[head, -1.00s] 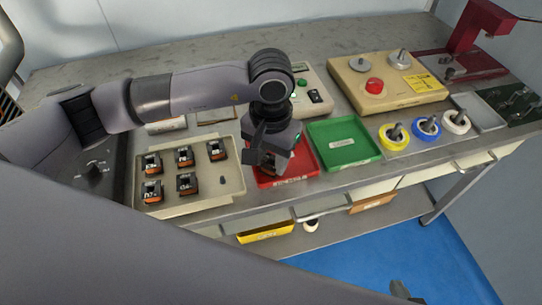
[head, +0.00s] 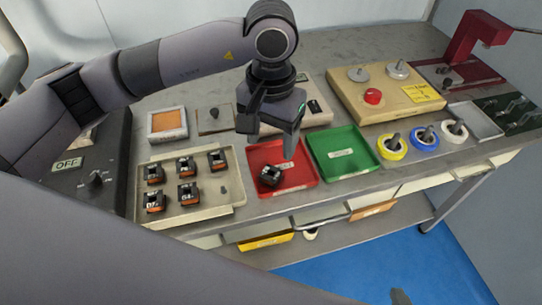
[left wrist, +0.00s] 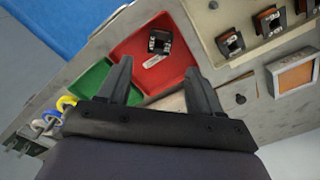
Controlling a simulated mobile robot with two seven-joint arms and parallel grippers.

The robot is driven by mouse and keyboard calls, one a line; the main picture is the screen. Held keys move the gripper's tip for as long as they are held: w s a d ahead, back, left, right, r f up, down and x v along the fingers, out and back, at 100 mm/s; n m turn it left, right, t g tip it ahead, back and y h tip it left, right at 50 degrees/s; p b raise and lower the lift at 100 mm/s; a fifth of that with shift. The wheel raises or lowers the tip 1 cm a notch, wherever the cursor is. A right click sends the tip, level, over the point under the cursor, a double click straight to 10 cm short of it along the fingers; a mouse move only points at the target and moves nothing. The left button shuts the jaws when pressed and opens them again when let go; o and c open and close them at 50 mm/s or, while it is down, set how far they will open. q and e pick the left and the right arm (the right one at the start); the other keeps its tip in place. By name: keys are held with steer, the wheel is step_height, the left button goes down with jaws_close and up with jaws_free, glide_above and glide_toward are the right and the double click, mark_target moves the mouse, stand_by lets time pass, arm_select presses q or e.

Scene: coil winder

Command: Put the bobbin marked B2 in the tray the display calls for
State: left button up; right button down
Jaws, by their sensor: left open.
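The green tray (head: 343,153) is empty. An orange framed panel (head: 168,123), perhaps the display, has no legible text. A dark tip of my right gripper (head: 400,297) shows at the bottom edge.
Several similar bobbins stand in the beige holder (head: 215,205), which has a bare peg at its right. Yellow, blue and white ringed spools (head: 424,134) stand right of the green tray. A beige box with a red button (head: 372,96) is behind. A black OFF box (head: 68,164) is left.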

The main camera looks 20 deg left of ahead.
arm_select(q)
steer(key=shift+r, duration=2.15)
